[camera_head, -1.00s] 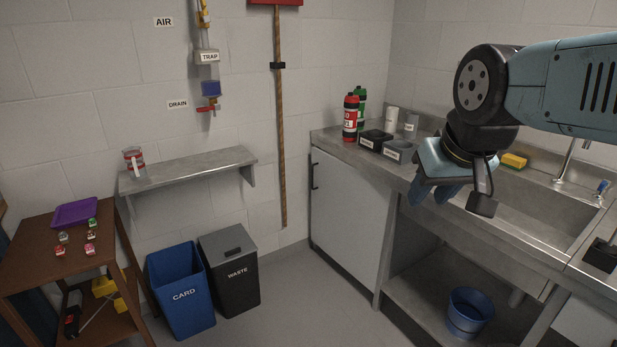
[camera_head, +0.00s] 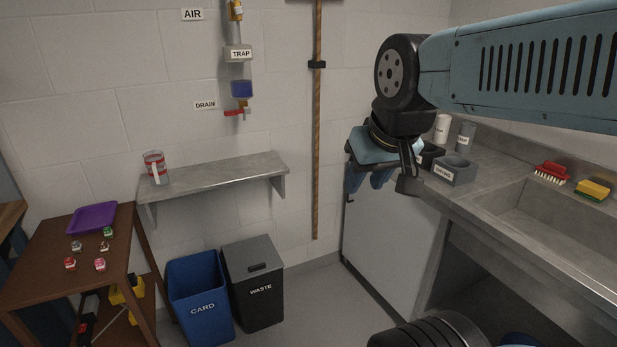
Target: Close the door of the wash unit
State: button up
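The wash unit is the metal counter (camera_head: 470,190) with a sink at the right. Its pale grey door (camera_head: 385,240) is under the counter's left end. The door looks about flush with the unit's front, but I cannot tell whether it is fully shut. Its dark handle is mostly hidden, with only a little showing near the door's left edge. My gripper (camera_head: 367,182) points down with its two fingers apart and nothing visible between them. In the picture it overlaps the door's top and the counter's left end. I cannot tell whether it touches the door.
A blue card bin (camera_head: 200,300) and a black waste bin (camera_head: 253,285) stand left of the door. A wall shelf (camera_head: 215,175) holds a red-and-white can (camera_head: 155,167). A brown table (camera_head: 60,245) stands at the left. Grey floor (camera_head: 320,300) is open before the door.

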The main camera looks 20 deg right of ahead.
aim_at(388, 237)
jog(key=u, duration=0.1)
jog(key=i, duration=1.05)
jog(key=z, duration=0.45)
jog(key=i, duration=0.75)
jog(key=z, duration=0.4)
jog(key=k, duration=0.85)
jog(key=z, duration=0.2)
jog(key=i, duration=0.85)
jog(key=u, duration=0.1)
